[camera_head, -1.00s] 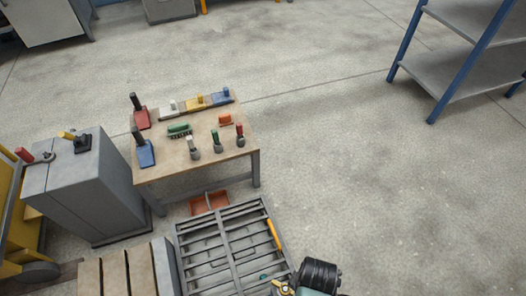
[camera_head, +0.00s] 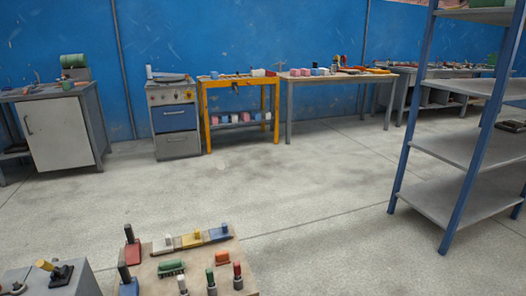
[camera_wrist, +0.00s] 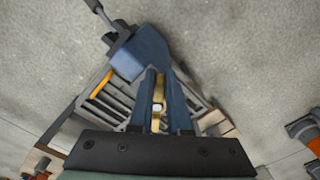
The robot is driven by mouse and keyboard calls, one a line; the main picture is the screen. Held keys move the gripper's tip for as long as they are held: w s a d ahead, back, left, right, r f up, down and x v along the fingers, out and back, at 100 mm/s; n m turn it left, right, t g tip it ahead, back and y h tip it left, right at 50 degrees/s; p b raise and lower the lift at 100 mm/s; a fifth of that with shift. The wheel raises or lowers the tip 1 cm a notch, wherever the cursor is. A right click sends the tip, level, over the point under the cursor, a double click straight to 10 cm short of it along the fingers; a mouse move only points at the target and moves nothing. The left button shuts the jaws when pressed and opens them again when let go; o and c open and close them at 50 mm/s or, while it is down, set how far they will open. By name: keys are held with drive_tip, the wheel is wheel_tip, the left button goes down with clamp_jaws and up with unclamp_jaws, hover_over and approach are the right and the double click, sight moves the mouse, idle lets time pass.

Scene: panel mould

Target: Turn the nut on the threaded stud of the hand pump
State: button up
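The hand pump is not in the current head view. In the wrist view a blue block (camera_wrist: 143,52) with a dark lever sticking up to the left stands just beyond my fingertips; it looks like the pump body. My gripper (camera_wrist: 160,98) points at it, its two dark blue fingers on either side of a brass-coloured part (camera_wrist: 158,88). A small pale nut-like piece (camera_wrist: 157,107) shows in the gap between the fingers. I cannot tell whether the fingers touch it or stand clear. The stud's thread is too small to make out.
In the head view a wooden table (camera_head: 190,268) with several small fixtures is at the bottom. A blue shelf rack (camera_head: 465,140) stands right. The floor between is clear.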

clamp_jaws()
drive_tip(key=shift+w+r+n+p, duration=0.15)
drive_tip(key=shift+w+n+p, duration=0.1)
drive_tip(key=shift+n+p, duration=0.3)
drive_tip(key=shift+w+d+f+n, duration=0.1)
drive_tip(key=shift+w+n, duration=0.1)
drive_tip(key=shift+n, duration=0.4)
drive_tip(key=shift+w+d+f+n, duration=0.1)
drive_tip(key=shift+w+n, duration=0.05)
drive_tip(key=shift+n, duration=0.4)
drive_tip(key=shift+w+r+n+p, duration=0.15)
drive_tip(key=shift+w+n+p, duration=0.05)
drive_tip(key=shift+n+p, duration=0.4)
drive_tip(key=shift+w+n, duration=0.35)
drive_tip(key=shift+n, duration=0.75)
